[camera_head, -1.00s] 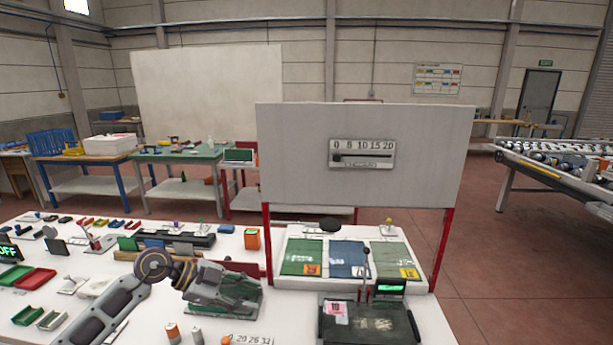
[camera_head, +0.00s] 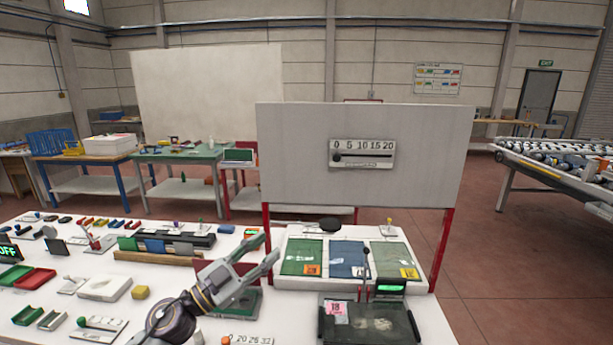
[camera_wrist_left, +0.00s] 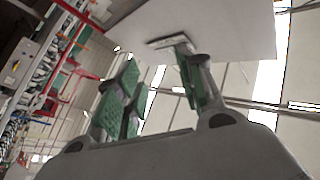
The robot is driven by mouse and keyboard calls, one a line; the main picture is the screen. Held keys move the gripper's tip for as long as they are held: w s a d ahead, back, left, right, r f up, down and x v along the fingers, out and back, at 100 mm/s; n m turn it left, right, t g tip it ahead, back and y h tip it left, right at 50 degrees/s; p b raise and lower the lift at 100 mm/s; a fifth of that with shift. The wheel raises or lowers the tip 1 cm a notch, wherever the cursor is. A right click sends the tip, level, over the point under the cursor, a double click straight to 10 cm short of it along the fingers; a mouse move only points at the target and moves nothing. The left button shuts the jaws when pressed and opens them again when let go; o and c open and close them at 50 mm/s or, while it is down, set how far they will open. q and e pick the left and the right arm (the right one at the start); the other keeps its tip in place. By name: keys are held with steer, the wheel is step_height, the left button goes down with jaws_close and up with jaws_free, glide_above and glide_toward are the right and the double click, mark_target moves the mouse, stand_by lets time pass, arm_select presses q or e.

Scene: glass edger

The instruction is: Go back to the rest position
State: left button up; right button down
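My left gripper (camera_head: 267,249) is open and empty, raised above the white table and pointing up and to the right. In the left wrist view its two green-padded fingers (camera_wrist_left: 158,72) stand apart with nothing held between them. Behind the fingers there shows the grey upright board (camera_wrist_left: 225,35). In the head view the board (camera_head: 295,150) stands on red posts to the right of my left gripper and carries a scale plate (camera_head: 361,154) marked 0 to 20. My right gripper is not in view.
A panel of green and blue plates (camera_head: 346,259) and a dark device (camera_head: 375,323) stand to the right. Red floor is free farther right.

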arm_select(q)
steer(key=w+a+f+n+t+y, duration=0.2)
steer(key=a+f+n+t+y, duration=0.2)
steer(key=a+n+t+y, duration=0.65)
steer(key=s+a+f+n+g+y, duration=0.2)
steer(key=f+n+g+y, duration=0.1)
steer(key=f+g+y, duration=0.15)
steer(key=s+a+f+n+g+y, duration=0.2)
steer(key=f+g+y, duration=0.15)
steer(key=f, duration=0.25)
steer(key=s+d+f+m+g+h, duration=0.2)
steer(key=s+f+g, duration=1.1)
steer(key=s+f, duration=0.7)
steer(key=s+f+g, duration=0.1)
steer(key=s+f, duration=0.2)
steer(key=f, duration=1.3)
steer(key=s+f, duration=0.2)
steer(key=f, duration=1.3)
steer(key=s+a+f, duration=0.2)
steer(key=s+f, duration=0.8)
steer(key=s, duration=0.1)
steer(key=s+a+f+g, duration=0.1)
steer(key=s+a+f, duration=0.1)
steer(key=s+f, duration=0.7)
steer(key=shift+s+f, duration=0.35)
steer(key=shift+s, duration=0.7)
